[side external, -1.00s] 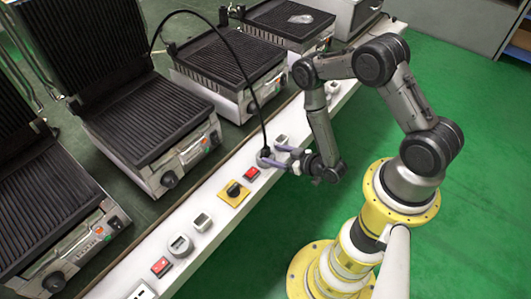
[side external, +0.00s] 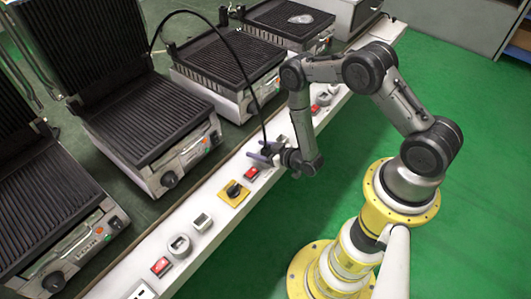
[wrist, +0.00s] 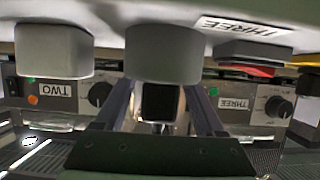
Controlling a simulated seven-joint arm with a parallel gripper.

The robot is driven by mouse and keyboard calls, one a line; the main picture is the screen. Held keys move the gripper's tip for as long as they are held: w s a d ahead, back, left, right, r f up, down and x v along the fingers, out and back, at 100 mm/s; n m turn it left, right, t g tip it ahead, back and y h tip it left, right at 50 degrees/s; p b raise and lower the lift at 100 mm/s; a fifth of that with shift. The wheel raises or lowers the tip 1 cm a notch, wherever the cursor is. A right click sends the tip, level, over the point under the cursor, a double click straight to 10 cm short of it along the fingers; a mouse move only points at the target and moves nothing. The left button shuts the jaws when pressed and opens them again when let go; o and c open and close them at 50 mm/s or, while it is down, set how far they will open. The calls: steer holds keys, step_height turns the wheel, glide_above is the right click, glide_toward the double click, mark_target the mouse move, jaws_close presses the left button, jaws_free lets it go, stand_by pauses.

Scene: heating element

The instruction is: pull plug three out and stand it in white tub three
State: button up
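The black plug cable (side external: 262,108) drops from the grills to my gripper (side external: 263,150) at the white rail. The plug's seat is hidden in the side view. A square white fitting (wrist: 55,50) is to the left; I cannot tell which fitting is tub three. A THREE label (wrist: 240,27) shows on the rail.
A red switch (side external: 250,173) and a yellow-plated knob (side external: 233,192) sit on the rail (side external: 215,240) close to my gripper. Contact grills (side external: 150,120) line the far side. The green floor on the near side is clear.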

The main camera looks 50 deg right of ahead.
jaws_close()
steer(key=shift+r, duration=0.15)
step_height(320, 180, up, 10)
stand_by(0.8)
steer(key=d, duration=0.9)
steer(key=shift+r, duration=0.2)
steer(key=shift+d, duration=0.1)
